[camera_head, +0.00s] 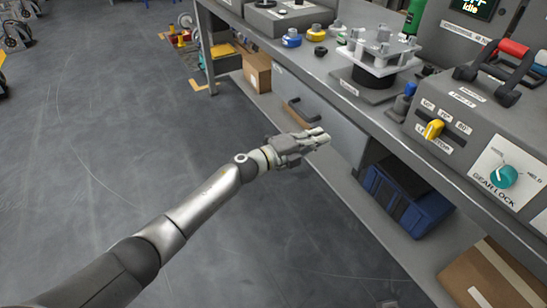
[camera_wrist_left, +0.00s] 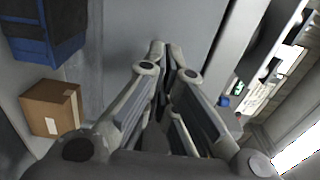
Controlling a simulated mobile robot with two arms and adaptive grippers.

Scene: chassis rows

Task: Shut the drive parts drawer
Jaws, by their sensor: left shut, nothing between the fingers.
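The drawer (camera_head: 338,128) shows in the head view as a plain grey front with a dark handle (camera_head: 300,114), under the bench top. I cannot tell how far it stands out. My left gripper (camera_head: 326,136) is shut and empty, with its fingertips in front of the drawer front, right of the handle. In the left wrist view the shut fingers (camera_wrist_left: 164,50) point at a grey panel (camera_wrist_left: 124,24), which looks like the drawer front. Whether they touch it is unclear. My right gripper is not in view.
The bench top (camera_head: 330,68) holds a white fixture (camera_head: 380,52) and a grey control box (camera_head: 470,120) with a teal knob. Floor at left is largely clear.

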